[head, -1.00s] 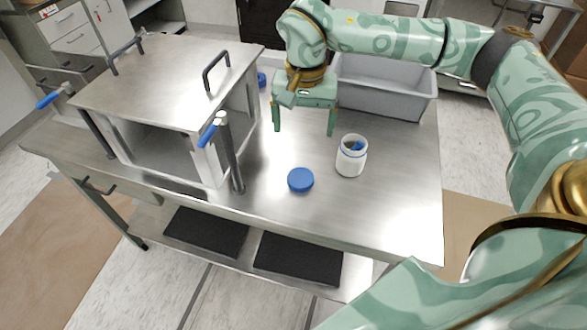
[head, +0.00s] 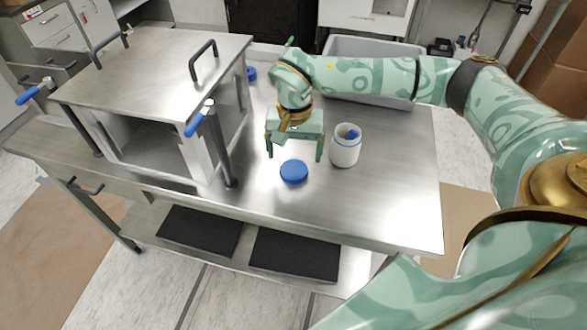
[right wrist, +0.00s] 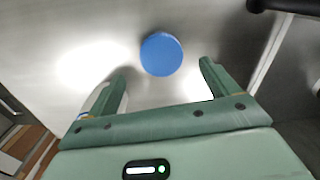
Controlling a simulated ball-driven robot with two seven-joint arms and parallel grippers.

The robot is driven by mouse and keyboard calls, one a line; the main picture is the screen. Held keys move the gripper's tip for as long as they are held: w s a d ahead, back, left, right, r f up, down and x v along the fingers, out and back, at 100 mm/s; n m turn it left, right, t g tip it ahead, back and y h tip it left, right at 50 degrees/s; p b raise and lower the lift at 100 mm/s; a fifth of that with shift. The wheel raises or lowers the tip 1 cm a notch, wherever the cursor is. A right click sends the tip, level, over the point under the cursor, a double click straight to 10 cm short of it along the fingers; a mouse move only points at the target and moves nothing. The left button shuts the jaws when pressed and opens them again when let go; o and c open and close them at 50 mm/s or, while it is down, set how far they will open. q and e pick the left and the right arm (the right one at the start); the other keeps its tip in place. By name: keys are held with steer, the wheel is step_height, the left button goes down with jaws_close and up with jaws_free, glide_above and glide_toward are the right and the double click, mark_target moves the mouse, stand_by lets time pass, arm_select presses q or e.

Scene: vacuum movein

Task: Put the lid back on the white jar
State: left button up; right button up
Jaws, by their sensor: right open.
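The white jar (head: 345,150) stands upright and open on the steel table, with something blue showing inside its mouth. The round blue lid (head: 294,171) lies flat on the table to the left of the jar and nearer the front edge. My right gripper (head: 294,157) is open and empty, pointing down just behind the lid, with the jar close to its right. In the right wrist view the lid (right wrist: 161,54) lies ahead of and between the two spread fingers (right wrist: 163,88), not touching them. My left gripper is not in view.
A steel chamber (head: 150,75) with handles and blue-tipped levers fills the table's left side. A grey bin (head: 370,50) stands at the back, partly behind my right arm. Another blue round thing (head: 251,73) sits beside the chamber. The table's front right is clear.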

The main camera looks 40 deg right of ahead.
mark_target(294, 169)
steer(key=f+b, duration=0.2)
steer(key=f, duration=0.3)
steer(key=shift+w+f, duration=0.15)
steer(key=shift+w, duration=0.05)
steer(key=c, duration=1.1)
